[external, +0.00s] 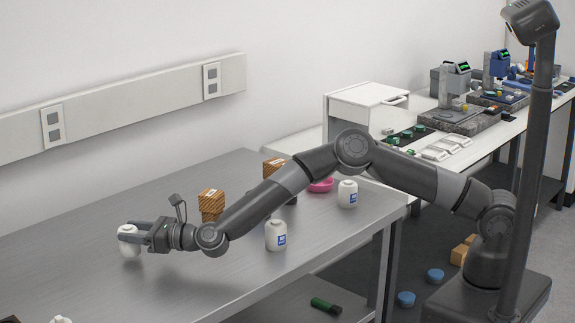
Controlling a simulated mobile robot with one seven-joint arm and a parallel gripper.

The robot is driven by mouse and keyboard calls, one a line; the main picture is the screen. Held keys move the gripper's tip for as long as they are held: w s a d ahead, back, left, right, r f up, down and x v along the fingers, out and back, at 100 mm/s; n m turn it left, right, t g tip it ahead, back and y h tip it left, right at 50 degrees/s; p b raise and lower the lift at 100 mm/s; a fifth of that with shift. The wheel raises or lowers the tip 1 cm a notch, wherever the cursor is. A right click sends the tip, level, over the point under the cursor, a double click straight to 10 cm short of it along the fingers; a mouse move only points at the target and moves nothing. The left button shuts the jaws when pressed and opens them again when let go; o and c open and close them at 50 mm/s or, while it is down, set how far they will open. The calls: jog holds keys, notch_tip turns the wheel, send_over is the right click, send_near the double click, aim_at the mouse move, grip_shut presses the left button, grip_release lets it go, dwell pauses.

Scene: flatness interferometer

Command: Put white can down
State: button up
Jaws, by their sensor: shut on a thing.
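A small white can (130,241) is at the left part of the grey metal table (330,240). My gripper (130,233) reaches in from the right and is shut on this can. The can looks upright. I cannot tell whether its base touches the table or hangs just above it. The fingers hide part of its upper side.
A white bottle with a blue label (275,235) stands below my forearm, and another (347,193) stands farther right. A brown box (211,204), a second brown box (273,167) and a pink bowl (321,185) are behind. The table's front left is mostly clear.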

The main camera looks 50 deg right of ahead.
notch_tip(320, 180, up, 2)
jog(key=w+d+r, duration=0.2)
jog(key=d+r, duration=0.5)
jog(key=d, duration=0.4)
jog(key=shift+w+d, duration=0.2)
jog(key=shift+d, duration=0.05)
